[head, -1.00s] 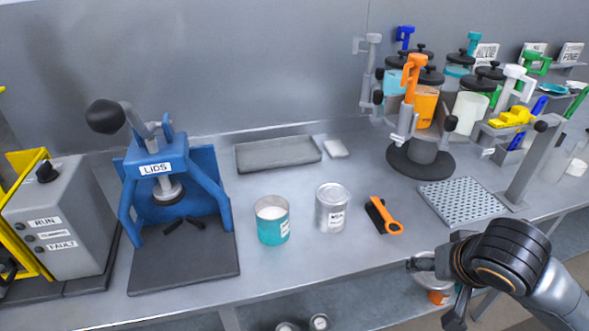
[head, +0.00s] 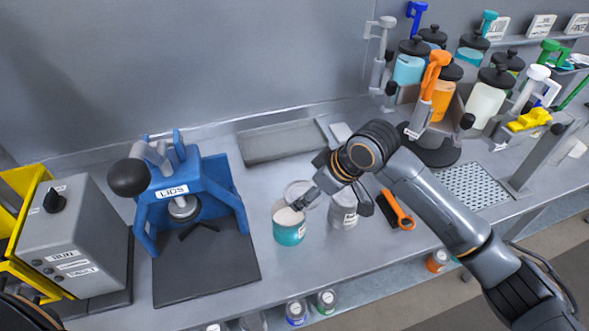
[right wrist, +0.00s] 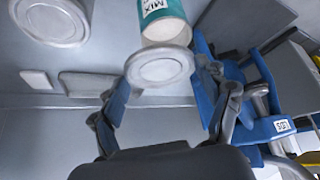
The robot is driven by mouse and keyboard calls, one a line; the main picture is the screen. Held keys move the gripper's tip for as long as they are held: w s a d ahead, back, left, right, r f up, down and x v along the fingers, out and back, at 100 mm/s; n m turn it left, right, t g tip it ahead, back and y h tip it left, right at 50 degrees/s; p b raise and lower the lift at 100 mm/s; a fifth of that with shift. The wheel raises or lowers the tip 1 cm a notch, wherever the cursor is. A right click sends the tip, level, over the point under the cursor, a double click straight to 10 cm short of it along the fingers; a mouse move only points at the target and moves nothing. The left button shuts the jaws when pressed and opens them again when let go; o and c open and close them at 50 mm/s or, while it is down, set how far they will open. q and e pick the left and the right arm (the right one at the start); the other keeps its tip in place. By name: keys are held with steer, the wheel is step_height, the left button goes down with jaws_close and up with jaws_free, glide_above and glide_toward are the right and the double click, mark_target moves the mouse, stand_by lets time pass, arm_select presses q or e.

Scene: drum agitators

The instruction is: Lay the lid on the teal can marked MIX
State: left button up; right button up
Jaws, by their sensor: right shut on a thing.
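The teal can (head: 289,233) stands upright and open on the bench, pale contents showing. In the right wrist view the teal can (right wrist: 152,10) shows its MIX label. My right gripper (head: 306,199) is at the can's rim in the head view. It is shut on the round grey lid (head: 297,187). In the right wrist view the lid (right wrist: 160,67) sits between the two fingers (right wrist: 165,90) and overlaps part of the can's mouth. I cannot tell whether lid and rim touch. My left gripper is not in view.
A silver can (head: 343,212) stands close right of the teal can, partly behind my gripper. The blue LIDS press (head: 190,200) stands left. An orange-handled brush (head: 398,210) lies right. A grey tray (head: 283,143) lies behind. Bench in front of the teal can is clear.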

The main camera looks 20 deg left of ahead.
mark_target(298, 195)
steer(key=a, duration=0.1)
steer(key=a+n, duration=0.1)
steer(key=a, duration=0.1)
steer(key=shift+a+r+n+g, duration=0.3)
steer(key=shift+a+g, duration=0.1)
steer(key=shift+d+f, duration=0.1)
steer(key=shift+d+f+b, duration=0.1)
steer(key=shift+f+b, duration=0.4)
steer(key=shift+b, duration=0.05)
step_height(298, 195, down, 3)
steer(key=b, duration=0.3)
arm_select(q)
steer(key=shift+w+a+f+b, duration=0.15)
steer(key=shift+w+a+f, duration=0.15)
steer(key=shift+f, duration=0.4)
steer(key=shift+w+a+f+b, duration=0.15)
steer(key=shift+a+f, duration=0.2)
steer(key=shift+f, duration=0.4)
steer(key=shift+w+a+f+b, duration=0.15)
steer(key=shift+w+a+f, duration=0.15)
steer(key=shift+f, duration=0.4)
arm_select(e)
steer(key=shift+f, duration=1.25)
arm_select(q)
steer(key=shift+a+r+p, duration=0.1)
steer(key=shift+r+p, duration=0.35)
arm_select(e)
steer(key=shift+r, duration=0.15)
jaws_close()
